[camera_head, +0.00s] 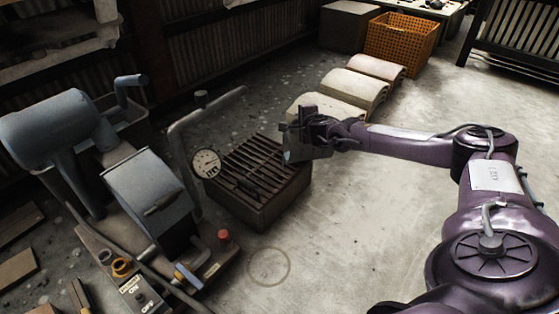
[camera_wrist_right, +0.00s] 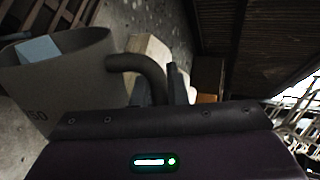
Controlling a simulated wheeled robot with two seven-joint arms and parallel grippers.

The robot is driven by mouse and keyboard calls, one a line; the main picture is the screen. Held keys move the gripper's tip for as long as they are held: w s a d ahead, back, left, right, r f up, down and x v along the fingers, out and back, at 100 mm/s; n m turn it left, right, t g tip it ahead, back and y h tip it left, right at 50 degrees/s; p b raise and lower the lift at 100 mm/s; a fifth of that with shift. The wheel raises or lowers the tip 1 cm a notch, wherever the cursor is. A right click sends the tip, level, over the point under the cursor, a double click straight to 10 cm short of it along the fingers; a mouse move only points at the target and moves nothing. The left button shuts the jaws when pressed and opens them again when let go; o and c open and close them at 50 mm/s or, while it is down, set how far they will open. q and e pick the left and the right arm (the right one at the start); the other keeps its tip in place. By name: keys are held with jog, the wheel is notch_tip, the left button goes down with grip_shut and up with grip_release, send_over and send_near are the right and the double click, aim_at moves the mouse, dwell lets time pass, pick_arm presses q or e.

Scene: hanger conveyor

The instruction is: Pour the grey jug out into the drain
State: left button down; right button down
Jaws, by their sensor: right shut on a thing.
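The grey jug (camera_head: 312,151) hangs from my right gripper (camera_head: 318,127), beside or above the far right corner of the drain, and is partly hidden by the gripper. In the wrist view the jug (camera_wrist_right: 62,85) fills the left side, with its open rim, a bit of dark marking and a curved handle (camera_wrist_right: 146,68). My right gripper's fingers (camera_wrist_right: 162,88) are shut on the handle. A pale blue patch shows inside the rim; I cannot tell what it is. The drain (camera_head: 262,205) is a dark box with a slatted grate on top. My left gripper is not in view.
A round gauge (camera_head: 206,163) and a bent pipe (camera_head: 178,140) stand at the drain's left. A blue-grey machine (camera_head: 150,200) is further left. Pale sacks (camera_head: 352,88) lie behind the gripper, with an orange crate (camera_head: 400,38) beyond. Floor at front right is clear.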

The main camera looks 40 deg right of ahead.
dwell(0.4)
jog(key=shift+w+a+f+n+g+b, duration=0.1)
jog(key=shift+w+a+n+g+b, duration=0.25)
jog(key=shift+a+b, duration=0.3)
dwell(0.4)
jog(key=d+m, duration=0.1)
jog(key=s+d+r+m+t, duration=0.1)
jog(key=d, duration=0.1)
jog(key=s+d+r+m+y, duration=0.1)
jog(key=shift+s+d+r+t+p, duration=0.1)
jog(key=shift+s+d+t+p, duration=0.15)
jog(key=shift+d+t+p, duration=0.1)
jog(key=shift+r+y, duration=0.2)
jog(key=shift+y, duration=0.1)
jog(key=shift+d, duration=0.1)
